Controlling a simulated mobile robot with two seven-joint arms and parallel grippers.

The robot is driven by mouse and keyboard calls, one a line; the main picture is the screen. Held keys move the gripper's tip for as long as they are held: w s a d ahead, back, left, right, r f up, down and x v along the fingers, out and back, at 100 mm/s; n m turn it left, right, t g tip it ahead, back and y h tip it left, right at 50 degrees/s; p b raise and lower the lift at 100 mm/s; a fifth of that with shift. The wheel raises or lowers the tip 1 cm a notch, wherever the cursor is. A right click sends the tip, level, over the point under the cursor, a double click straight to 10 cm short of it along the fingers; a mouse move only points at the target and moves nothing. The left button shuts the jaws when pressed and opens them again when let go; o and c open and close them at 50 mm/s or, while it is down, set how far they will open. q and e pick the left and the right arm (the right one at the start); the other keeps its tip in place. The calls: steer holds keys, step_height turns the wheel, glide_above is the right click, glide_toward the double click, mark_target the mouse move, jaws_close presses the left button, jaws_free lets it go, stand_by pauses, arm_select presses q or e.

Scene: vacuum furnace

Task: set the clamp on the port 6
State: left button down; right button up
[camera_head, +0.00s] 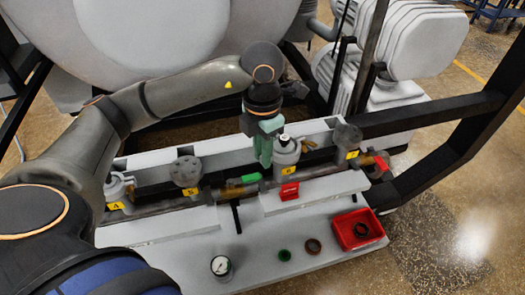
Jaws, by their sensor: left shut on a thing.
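Port 6 (287,150) is a grey upright fitting on the manifold, with a pale, dark-tipped top and a yellow label 6 (288,170) on its front. My left gripper (264,158) points down right beside port 6, on its left side. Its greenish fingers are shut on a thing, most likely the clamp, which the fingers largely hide. I cannot tell whether the clamp is around the port or only beside it. My right gripper is not in view.
Neighbouring ports (185,171) and (348,136) stand either side. A green handle (251,178) and a red handle (289,192) stick out in front. The bench holds a gauge (220,266), a green ring (284,255), a brown ring (313,246) and a red tray (376,236).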

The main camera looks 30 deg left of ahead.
arm_select(q)
steer(key=shift+f, duration=0.15)
stand_by(0.5)
steer(key=c, duration=0.7)
jaws_free()
steer(key=shift+r, duration=0.5)
step_height(320, 180, up, 12)
steer(key=shift+f+p, duration=0.25)
steer(key=shift+p, duration=0.3)
steer(key=shift+s, duration=0.1)
